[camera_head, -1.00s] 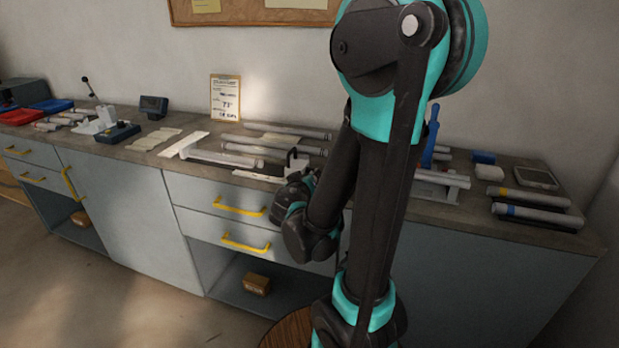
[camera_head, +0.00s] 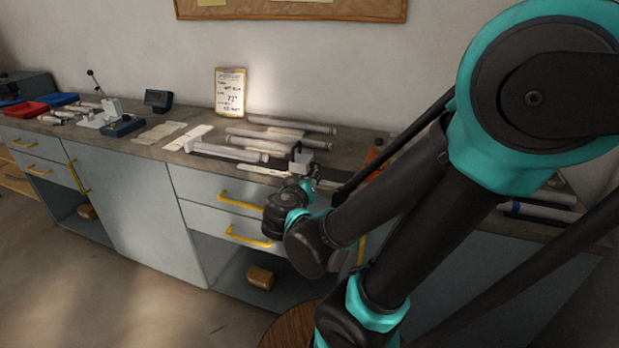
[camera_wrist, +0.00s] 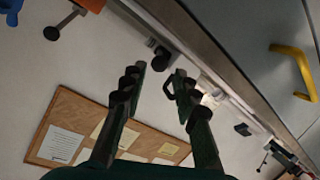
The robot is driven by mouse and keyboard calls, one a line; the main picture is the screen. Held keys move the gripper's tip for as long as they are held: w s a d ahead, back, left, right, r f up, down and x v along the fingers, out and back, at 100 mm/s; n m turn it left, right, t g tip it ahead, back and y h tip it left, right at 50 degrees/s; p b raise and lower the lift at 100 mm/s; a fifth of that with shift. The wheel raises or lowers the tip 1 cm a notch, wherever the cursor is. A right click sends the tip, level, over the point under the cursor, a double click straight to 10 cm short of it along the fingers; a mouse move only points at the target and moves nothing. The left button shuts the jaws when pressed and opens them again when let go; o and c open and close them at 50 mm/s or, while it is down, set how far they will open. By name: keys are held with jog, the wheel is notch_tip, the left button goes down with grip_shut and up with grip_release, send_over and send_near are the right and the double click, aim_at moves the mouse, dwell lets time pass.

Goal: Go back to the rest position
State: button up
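My gripper (camera_wrist: 158,80) is open in the wrist view, with a clear gap between its two dark fingers and nothing held there. In the head view my arm is folded in front of the bench, and its dark wrist end is by the bench's front edge near the middle. The fingers are small and hard to make out in that view. The bench (camera_head: 150,152) carries several pale tubes, one of them a tube (camera_head: 228,152) lying in front of the sign.
A printed sign (camera_head: 229,92) stands against the wall. A blue-based lever device (camera_head: 123,126) and red bin (camera_head: 26,109) are at left. Yellow drawer handles (camera_head: 241,202) protrude from the bench front. A corkboard (camera_wrist: 62,128) shows in the wrist view. Floor at left is clear.

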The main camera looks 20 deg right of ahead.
jog(key=shift+s, duration=0.1)
dwell(0.3)
jog(key=s+d+f+g+y, duration=0.1)
jog(key=s+d+f+g, duration=0.15)
jog(key=f, duration=0.25)
jog(key=s+d+f+g+y, duration=0.1)
jog(key=s+d+f+g, duration=0.1)
jog(key=s+f+g, duration=0.3)
jog(key=s+a+f+g+y, duration=0.1)
jog(key=s+a+f+y, duration=0.2)
jog(key=a+f+y, duration=0.2)
jog(key=shift+a+n, duration=0.3)
